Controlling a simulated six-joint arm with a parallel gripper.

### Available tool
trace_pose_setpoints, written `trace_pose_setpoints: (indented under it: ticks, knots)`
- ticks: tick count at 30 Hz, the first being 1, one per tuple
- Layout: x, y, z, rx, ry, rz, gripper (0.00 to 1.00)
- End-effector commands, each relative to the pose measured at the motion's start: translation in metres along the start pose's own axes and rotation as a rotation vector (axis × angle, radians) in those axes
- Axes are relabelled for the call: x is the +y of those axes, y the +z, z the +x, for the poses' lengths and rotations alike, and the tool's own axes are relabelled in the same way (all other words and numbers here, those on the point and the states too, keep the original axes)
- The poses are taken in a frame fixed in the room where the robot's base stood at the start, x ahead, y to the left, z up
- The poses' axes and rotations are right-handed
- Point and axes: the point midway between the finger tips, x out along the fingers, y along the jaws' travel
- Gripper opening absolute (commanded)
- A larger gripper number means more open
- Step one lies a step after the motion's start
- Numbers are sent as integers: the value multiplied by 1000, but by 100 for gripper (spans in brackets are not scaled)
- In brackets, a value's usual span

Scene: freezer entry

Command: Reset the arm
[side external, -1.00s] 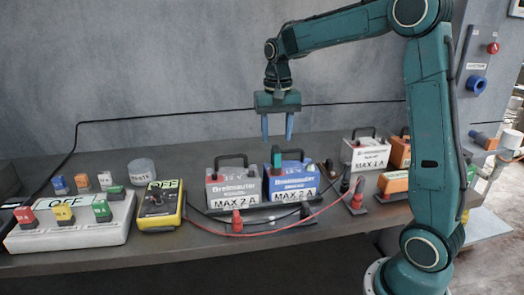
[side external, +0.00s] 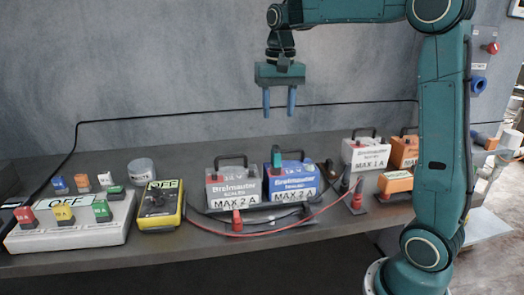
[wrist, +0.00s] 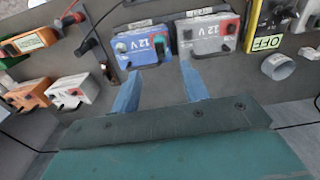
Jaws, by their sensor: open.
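My gripper (side external: 279,102) hangs fingers-down above the bench, clear of everything below it. Its two blue fingers are apart with nothing between them. In the wrist view my gripper (wrist: 160,90) also shows open and empty. The blue battery (side external: 291,182), labelled MAX 2 A, stands below it on the bench, with a green clip on its left terminal. The grey battery (side external: 233,188), also labelled MAX 2 A, stands to its left with a red clip at its front.
A yellow meter (side external: 159,206) reading OFF and a white fuse box (side external: 72,233) with coloured fuses sit at left. A white battery (side external: 366,155) and orange ones (side external: 404,152) stand right. Red and black leads cross the bench (side external: 210,255). The space above is open.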

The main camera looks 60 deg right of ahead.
Motion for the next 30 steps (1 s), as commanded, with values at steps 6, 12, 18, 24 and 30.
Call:
trace_pose_setpoints:
  ticks: [6,12,18,24,30]
  knots:
    - [0,36,-10,58,-28,-100,45]
    - [5,79,-14,128,-60,-223,45]
    - [13,120,-11,201,-92,-346,45]
    - [23,160,-2,275,-122,-467,45]
    - [36,195,14,352,-152,-586,45]
